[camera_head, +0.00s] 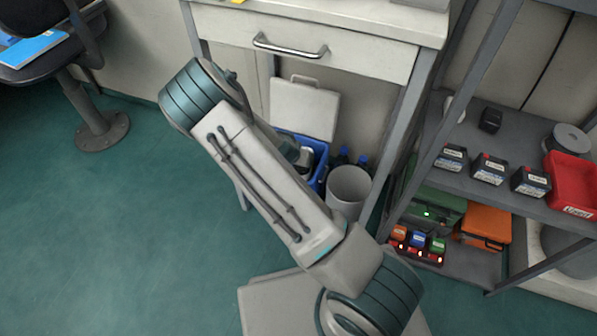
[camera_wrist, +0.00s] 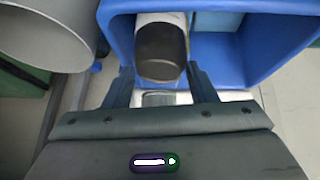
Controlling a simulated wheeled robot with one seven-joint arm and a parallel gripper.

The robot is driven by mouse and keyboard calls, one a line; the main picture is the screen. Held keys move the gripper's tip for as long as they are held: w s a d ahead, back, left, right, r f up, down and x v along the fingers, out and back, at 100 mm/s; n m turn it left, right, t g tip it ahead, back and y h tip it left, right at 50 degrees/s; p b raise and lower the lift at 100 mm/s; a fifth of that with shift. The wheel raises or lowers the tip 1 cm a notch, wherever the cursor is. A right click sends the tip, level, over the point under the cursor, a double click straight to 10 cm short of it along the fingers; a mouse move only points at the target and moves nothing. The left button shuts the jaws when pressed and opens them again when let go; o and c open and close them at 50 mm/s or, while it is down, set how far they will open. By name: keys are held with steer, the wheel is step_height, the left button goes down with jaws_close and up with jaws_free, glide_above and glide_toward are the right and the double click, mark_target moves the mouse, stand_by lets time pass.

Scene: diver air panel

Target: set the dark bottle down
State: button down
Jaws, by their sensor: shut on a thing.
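In the wrist view, my gripper (camera_wrist: 159,78) has one finger on each side of the dark bottle (camera_wrist: 160,52) and is shut on it. The bottle's dark rounded end points toward the camera, and a pale band shows beyond it. The bottle is at the open side of a blue bin (camera_wrist: 122,40), within its outline. I cannot tell whether it touches the bin's floor. In the head view, the blue bin (camera_head: 322,150) stands under the workbench, partly behind my arm. My gripper and the bottle are mostly hidden there.
A grey waste bin (camera_head: 348,187) stands right of the blue bin, and blue-capped bottles (camera_head: 362,161) stand behind it. The bench drawer (camera_head: 300,45) overhangs. A metal shelf (camera_head: 475,180) is right; open floor (camera_head: 110,230) is left.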

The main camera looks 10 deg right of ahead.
steer(key=shift+f+b, duration=0.85)
steer(key=shift+f, duration=1.3)
steer(key=shift+f+b, duration=0.55)
steer(key=shift+f, duration=0.05)
steer(key=c, duration=0.8)
jaws_free()
steer(key=shift+c, duration=0.2)
steer(key=shift+r+p, duration=0.5)
steer(key=p+v, duration=0.5)
steer(key=v, duration=0.7)
steer(key=shift+r, duration=0.1)
